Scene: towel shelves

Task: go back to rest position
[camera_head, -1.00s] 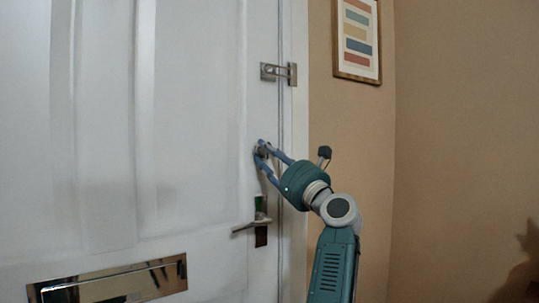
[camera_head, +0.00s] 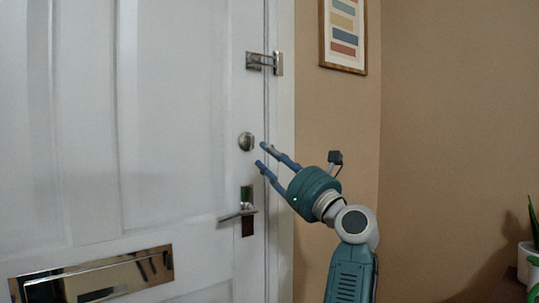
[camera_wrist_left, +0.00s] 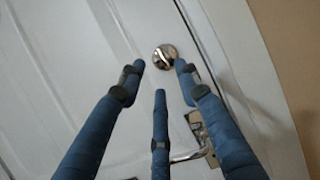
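My left gripper (camera_head: 262,154) is open and empty, with its blue fingers spread, just right of and below the round lock knob (camera_head: 245,141) on the white door (camera_head: 180,110). It looks apart from the knob in the head view. In the left wrist view the metal knob (camera_wrist_left: 165,57) shows beyond the fingertips, uncovered between the fingers of the left gripper (camera_wrist_left: 159,66). My right gripper is in neither view.
The lever handle (camera_head: 238,214) sticks out below the gripper. A latch (camera_head: 264,63) sits above and a brass mail slot (camera_head: 90,277) is low on the door. A framed picture (camera_head: 343,35) hangs right. A potted plant (camera_head: 528,255) stands at lower right.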

